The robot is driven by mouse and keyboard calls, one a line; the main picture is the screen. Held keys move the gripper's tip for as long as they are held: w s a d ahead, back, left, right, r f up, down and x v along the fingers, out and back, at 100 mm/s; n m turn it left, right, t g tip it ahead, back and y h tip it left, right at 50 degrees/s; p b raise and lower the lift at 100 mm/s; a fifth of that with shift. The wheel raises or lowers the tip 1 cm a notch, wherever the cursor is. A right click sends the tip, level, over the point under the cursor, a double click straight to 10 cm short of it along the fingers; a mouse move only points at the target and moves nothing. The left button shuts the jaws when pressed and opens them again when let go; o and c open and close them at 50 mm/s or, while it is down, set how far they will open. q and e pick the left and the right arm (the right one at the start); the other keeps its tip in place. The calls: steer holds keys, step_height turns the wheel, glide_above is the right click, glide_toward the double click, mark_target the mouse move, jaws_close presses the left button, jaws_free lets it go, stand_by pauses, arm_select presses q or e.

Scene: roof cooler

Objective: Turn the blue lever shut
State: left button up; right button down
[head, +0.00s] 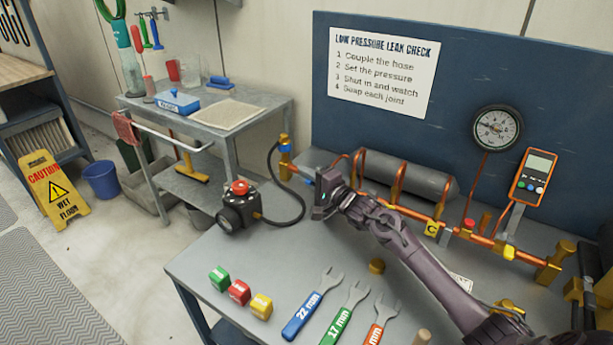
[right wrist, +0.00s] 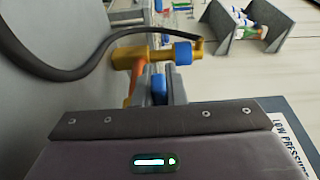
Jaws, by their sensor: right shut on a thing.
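The blue lever (right wrist: 159,90) shows in the right wrist view as a small blue piece beside the orange-brown pipe, below the brass fitting (right wrist: 143,57) with its blue collar (right wrist: 183,54). My right gripper (right wrist: 163,82) is shut on the lever, with grey fingers at its sides. My left gripper is not in view.
Copper pipes (head: 398,180) and a grey cylinder (head: 425,180) lie behind my right arm. A gauge (head: 497,128) and orange meter (head: 534,177) stand right. A black pump (head: 240,209), coloured blocks (head: 239,292) and wrenches (head: 345,312) are on the bench (head: 205,262).

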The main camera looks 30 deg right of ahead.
steer(key=shift+w+a+r+m+h+p, duration=0.1)
steer(key=shift+w+r+m+h+p, duration=0.1)
steer(key=shift+m+h+p, duration=0.35)
steer(key=shift+f+h+p, duration=0.1)
steer(key=shift+h+p, duration=0.25)
steer(key=shift+w+f, duration=0.1)
steer(key=shift+f, duration=0.05)
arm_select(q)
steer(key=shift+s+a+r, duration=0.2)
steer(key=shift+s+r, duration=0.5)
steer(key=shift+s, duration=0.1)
arm_select(e)
steer(key=c, duration=1.5)
jaws_free()
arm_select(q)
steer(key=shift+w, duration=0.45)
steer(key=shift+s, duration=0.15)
arm_select(e)
steer(key=shift+s+d, duration=0.25)
steer(key=shift+s, duration=1.05)
steer(key=shift+s+d, duration=0.2)
steer(key=shift+s, duration=1.1)
steer(key=shift+s+d, duration=0.25)
steer(key=shift+s, duration=1.05)
